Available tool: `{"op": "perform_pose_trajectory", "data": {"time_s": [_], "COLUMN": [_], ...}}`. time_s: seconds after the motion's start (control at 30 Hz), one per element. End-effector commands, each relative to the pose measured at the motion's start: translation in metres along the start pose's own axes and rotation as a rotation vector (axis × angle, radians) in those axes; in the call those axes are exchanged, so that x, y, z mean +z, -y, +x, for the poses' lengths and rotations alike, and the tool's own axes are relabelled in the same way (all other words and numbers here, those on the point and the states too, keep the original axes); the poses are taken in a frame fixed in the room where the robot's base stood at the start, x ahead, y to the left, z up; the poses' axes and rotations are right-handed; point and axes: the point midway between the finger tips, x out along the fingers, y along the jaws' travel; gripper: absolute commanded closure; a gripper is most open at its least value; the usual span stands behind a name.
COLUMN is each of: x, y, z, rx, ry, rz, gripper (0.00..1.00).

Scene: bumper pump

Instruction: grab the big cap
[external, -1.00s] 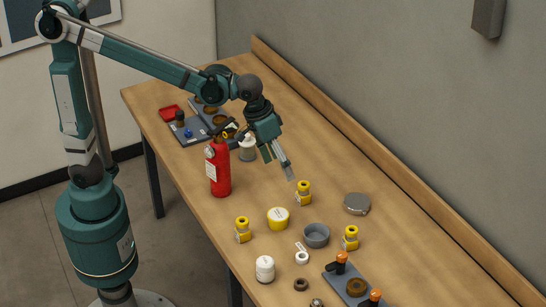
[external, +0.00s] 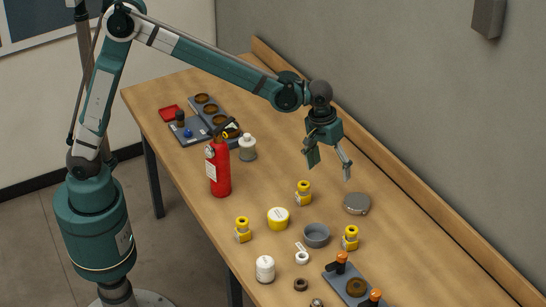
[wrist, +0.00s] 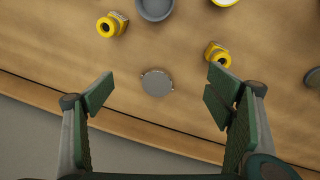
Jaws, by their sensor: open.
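The big cap, a flat round grey lid (external: 357,203) with small side clips, lies on the right side of the bench near the back ledge. It also shows in the wrist view (wrist: 156,83), ahead of and roughly centred between the fingers. My gripper (external: 329,172) is open and empty, pointing down above the bench, a little up and left of the cap in the external view. In the wrist view my gripper's two green-padded fingers (wrist: 160,97) are spread wide apart, and nothing is between the pads.
A yellow fitting (external: 303,193) stands left of the cap and another (external: 350,238) below it. A grey bowl (external: 316,235), a yellow-rimmed tub (external: 278,218) and a red extinguisher (external: 219,170) stand further left. The raised back ledge (external: 400,177) runs close behind the cap.

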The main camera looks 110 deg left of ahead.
Motion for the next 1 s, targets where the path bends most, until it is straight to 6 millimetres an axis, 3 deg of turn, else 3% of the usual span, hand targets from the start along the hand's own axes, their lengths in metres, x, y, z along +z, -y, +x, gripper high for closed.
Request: {"op": "perform_pose_trajectory", "data": {"time_s": [0.6,1.0], "x": [-0.085,-0.122], "y": [-0.018,-0.017], "z": [0.086,0.140], "rx": [-0.085,-0.132], "ry": [0.054,0.079], "rz": [-0.238,-0.364], "gripper": [0.20,0.20]}}
